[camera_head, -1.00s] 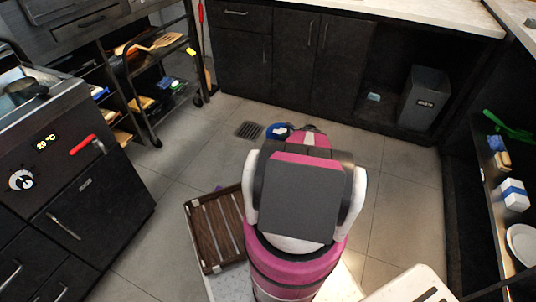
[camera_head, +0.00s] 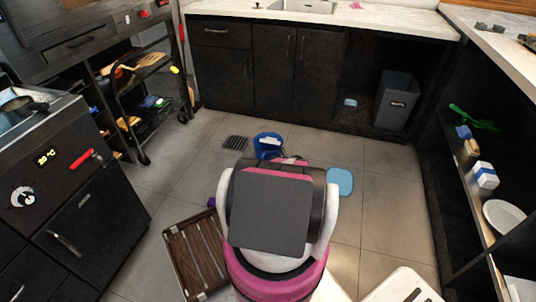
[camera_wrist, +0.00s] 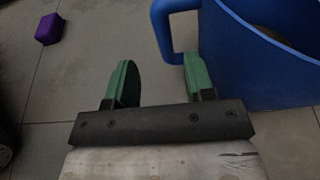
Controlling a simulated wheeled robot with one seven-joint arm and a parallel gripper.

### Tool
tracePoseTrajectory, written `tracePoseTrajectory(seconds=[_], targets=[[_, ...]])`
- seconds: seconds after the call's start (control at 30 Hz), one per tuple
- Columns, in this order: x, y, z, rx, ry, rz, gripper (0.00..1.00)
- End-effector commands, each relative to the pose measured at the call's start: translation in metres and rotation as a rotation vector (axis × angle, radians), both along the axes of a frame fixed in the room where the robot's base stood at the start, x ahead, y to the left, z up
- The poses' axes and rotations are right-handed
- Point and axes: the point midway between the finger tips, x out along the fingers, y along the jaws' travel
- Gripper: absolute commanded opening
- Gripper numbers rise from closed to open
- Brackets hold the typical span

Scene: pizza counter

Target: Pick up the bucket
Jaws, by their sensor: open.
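The blue bucket (camera_head: 266,151) stands on the floor past my arm in the head view, partly hidden by it. In the wrist view, the bucket (camera_wrist: 262,68) fills the upper right, with its side handle (camera_wrist: 164,32) reaching left. My gripper (camera_wrist: 160,78) is open, with its two green fingers apart. The handle appears just beyond the gap between the fingers, closer to the right finger. The right finger overlaps the handle's lower end in the picture; I cannot tell if they touch. Nothing is held. My arm hides the gripper in the head view.
A purple block (camera_wrist: 49,29) lies on the floor left of my gripper. A light blue flat item (camera_head: 340,181) lies right of my arm. A brown slatted rack (camera_head: 197,255) is at lower left. A grey bin (camera_head: 396,100) stands under the back counter. Tiled floor around the bucket is mostly clear.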

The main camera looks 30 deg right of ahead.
Motion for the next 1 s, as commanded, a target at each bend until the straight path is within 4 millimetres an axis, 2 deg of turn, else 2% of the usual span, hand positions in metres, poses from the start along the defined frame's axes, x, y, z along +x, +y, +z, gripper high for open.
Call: tracePoseTrajectory(seconds=[0.17,0.4,0.67,0.7,0.83,0.87,1.0], targets=[[0.011,0.006,-0.006,-0.001,0.0,0.001,0.49],[0.036,0.024,-0.019,0.0,0.0,0.002,0.49],[0.04,0.028,-0.02,-0.001,0.0,0.0,0.49],[0.04,0.028,-0.02,-0.001,0.0,0.0,0.46],[0.04,0.028,-0.02,-0.001,0.0,0.0,0.04],[0.04,0.028,-0.02,-0.001,0.0,0.0,0.0],[0.04,0.028,-0.019,-0.002,-0.003,0.001,0.0]])
